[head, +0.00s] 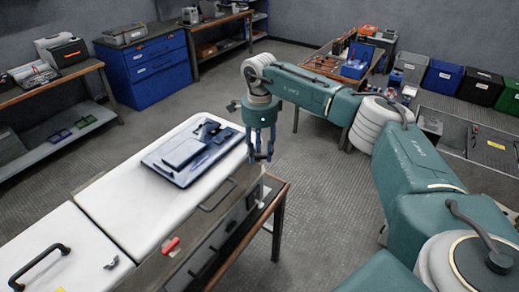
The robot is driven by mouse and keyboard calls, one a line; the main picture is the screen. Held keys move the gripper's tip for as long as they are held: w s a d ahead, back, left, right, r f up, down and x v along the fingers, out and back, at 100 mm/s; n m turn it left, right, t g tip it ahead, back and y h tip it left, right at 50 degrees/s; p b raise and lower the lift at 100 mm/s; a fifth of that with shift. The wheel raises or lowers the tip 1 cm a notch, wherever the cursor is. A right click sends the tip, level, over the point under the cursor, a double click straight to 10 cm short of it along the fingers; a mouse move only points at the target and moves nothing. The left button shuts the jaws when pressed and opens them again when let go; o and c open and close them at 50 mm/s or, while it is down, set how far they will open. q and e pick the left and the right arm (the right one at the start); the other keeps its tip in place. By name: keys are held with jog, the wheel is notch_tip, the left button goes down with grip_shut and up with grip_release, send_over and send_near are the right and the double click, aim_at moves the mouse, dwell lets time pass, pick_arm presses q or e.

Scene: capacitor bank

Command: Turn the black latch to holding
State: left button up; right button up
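My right gripper (261,158) hangs fingers-down beside the right edge of the white-topped unit (160,222). Its fingers look apart with nothing between them. A dark bar handle (217,195) is on the unit's near right side, left of and below the gripper. A small red lever (171,245) is lower on that side. Some dark fittings show on the side below the gripper, but they are too small to tell which is the black latch or how it is turned. My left gripper is not in view.
A blue tray (160,172) with flat dark parts lies on the white top. A second white unit (62,250) with a black handle (38,265) stands at the lower left. Benches and a blue drawer cabinet (150,75) line the back. The floor (325,200) right of the units is clear.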

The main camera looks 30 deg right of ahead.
jog(key=shift+f, duration=0.2)
jog(key=c, duration=0.5)
grip_shut()
jog(key=shift+m, duration=0.6)
jog(key=m, duration=0.2)
jog(key=shift+a+m+b, duration=0.1)
jog(key=shift+m+b, duration=0.2)
jog(key=shift+m, duration=0.1)
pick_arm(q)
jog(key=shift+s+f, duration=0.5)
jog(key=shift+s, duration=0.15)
pick_arm(e)
jog(key=shift+w+m, duration=0.15)
jog(key=shift+m, duration=1.65)
jog(key=shift+r, duration=0.2)
